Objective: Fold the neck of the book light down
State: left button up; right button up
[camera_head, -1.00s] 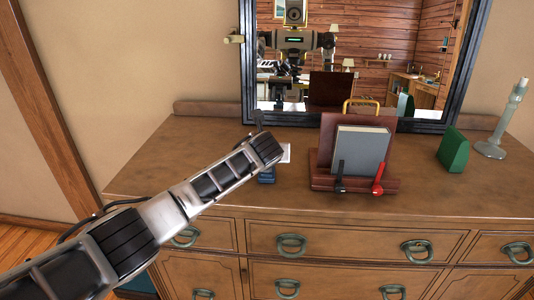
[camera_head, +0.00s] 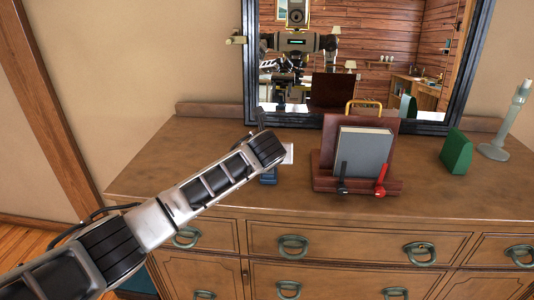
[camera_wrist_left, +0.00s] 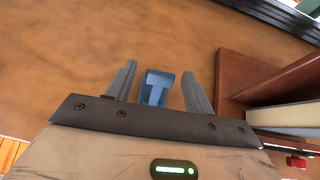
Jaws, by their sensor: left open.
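The blue book light (camera_wrist_left: 157,88) stands on the dresser top, between the two fingers of my left gripper (camera_wrist_left: 159,84) in the left wrist view. The fingers are open, with a visible gap on each side of it. In the head view only a low blue part of the book light (camera_head: 268,178) shows beneath the end of my left arm; the rest is hidden, so I cannot tell its neck's angle there. My right gripper is not in view.
A dark red book stand (camera_head: 327,172) holding a grey book (camera_head: 362,157) is close to the right of the book light. A green block (camera_head: 456,152) and pale candlestick (camera_head: 494,150) stand farther right. A framed mirror (camera_head: 249,75) stands behind. The dresser top (camera_head: 150,165) is clear at left.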

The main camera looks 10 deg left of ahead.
pick_arm(q)
jog(key=v, duration=1.2)
jog(key=shift+s+r, duration=0.2)
jog(key=shift+s, duration=0.15)
